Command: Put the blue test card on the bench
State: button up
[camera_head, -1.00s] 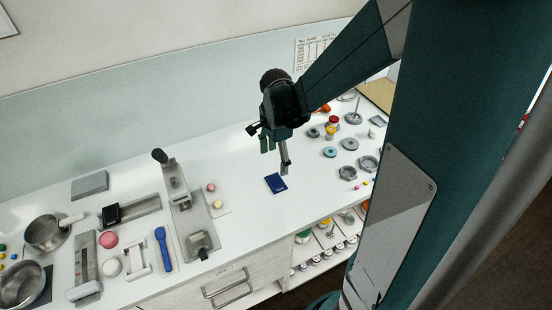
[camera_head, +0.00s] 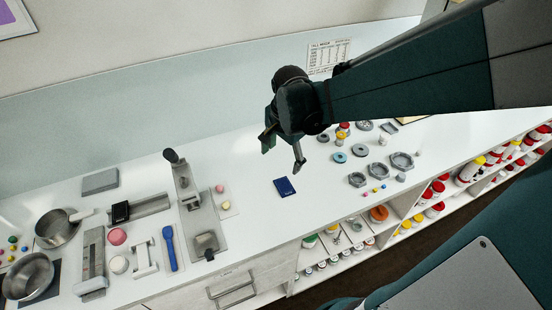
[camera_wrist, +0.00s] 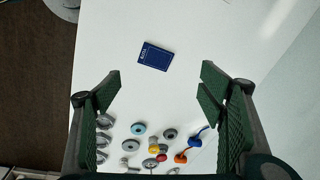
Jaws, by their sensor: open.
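The blue test card (camera_head: 284,187) lies flat on the white bench (camera_head: 250,165), near the middle of its front half. In the wrist view the blue card (camera_wrist: 155,56) shows beyond my fingertips, a little left of the middle between them, with pale lettering at one end. My gripper (camera_head: 283,158) is open and empty, above the bench and just behind the card in the head view. Its two green-padded fingers (camera_wrist: 160,88) stand wide apart. Nothing touches the card.
Grey rings and nuts (camera_head: 357,180) and small coloured balls stand to the right of the card. To the left are a metal stand (camera_head: 190,200), a blue-handled tool (camera_head: 170,248), pans (camera_head: 28,276) and a grey block (camera_head: 100,181). Shelves with jars (camera_head: 430,200) are below. Bench around the card is clear.

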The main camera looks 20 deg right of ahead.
aim_at(384, 140)
jog(key=s+a+r+n+t, duration=0.5)
jog(key=s+a+r+n, duration=0.1)
jog(key=s+r+n, duration=0.5)
jog(key=shift+s+a+r+n+t, duration=0.15)
jog(key=shift+s+a+n+t, duration=0.15)
jog(key=shift+s+n, duration=0.8)
jog(key=shift+w+n, duration=0.3)
jog(key=shift+w, duration=0.05)
jog(key=shift+c, duration=0.5)
